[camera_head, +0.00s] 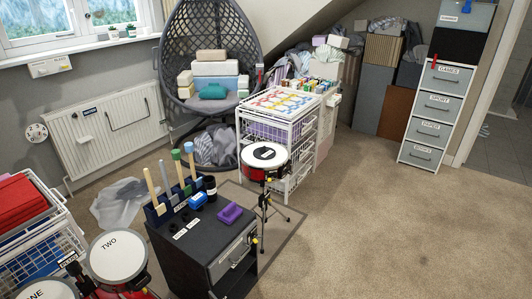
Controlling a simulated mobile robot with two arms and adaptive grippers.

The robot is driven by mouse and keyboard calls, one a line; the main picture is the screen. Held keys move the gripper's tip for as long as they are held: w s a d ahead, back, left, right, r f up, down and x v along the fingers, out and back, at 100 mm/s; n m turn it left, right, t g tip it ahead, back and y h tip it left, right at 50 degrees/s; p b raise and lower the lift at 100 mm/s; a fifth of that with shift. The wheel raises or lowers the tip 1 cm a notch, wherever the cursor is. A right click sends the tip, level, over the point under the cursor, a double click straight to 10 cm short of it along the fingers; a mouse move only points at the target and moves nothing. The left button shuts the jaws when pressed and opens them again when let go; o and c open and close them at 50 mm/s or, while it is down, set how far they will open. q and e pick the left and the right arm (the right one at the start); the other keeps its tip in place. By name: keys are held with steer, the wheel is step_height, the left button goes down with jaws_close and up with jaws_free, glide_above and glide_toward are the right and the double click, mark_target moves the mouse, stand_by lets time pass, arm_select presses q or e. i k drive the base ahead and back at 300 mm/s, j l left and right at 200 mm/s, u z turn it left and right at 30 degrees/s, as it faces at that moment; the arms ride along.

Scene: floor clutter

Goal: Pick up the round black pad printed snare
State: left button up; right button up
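I cannot make out a round black pad with readable snare print. White round drum heads are in view: one printed TWO (117,256) at the lower left, and one marked ONE (47,290) cut off by the bottom edge. A third white-topped drum with a red side (264,154) stands on a black tripod near the middle; its dark print is too small to read. Small dark items with white labels (180,233) lie on the black cabinet top; their print is unreadable. Neither of my grippers is in view.
The low black cabinet (202,262) holds upright coloured-handled tools, a blue item and a purple block (230,213). A white wire drawer unit (244,137) stands behind the tripod drum. A crumpled clear bag (118,203) lies on the floor. Carpet (390,230) at right is clear.

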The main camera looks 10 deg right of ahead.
mark_target(264, 153)
steer(key=i+l, duration=0.15)
steer(key=l, duration=0.2)
steer(key=i+l+u, duration=0.15)
steer(key=l, duration=0.15)
steer(key=i+l, duration=0.15)
steer(key=l, duration=0.2)
steer(key=i+l+u, duration=0.1)
steer(key=l, duration=0.25)
steer(key=i+l, duration=0.15)
steer(key=l, duration=0.2)
steer(key=i+l+u, duration=0.15)
steer(key=l, duration=0.2)
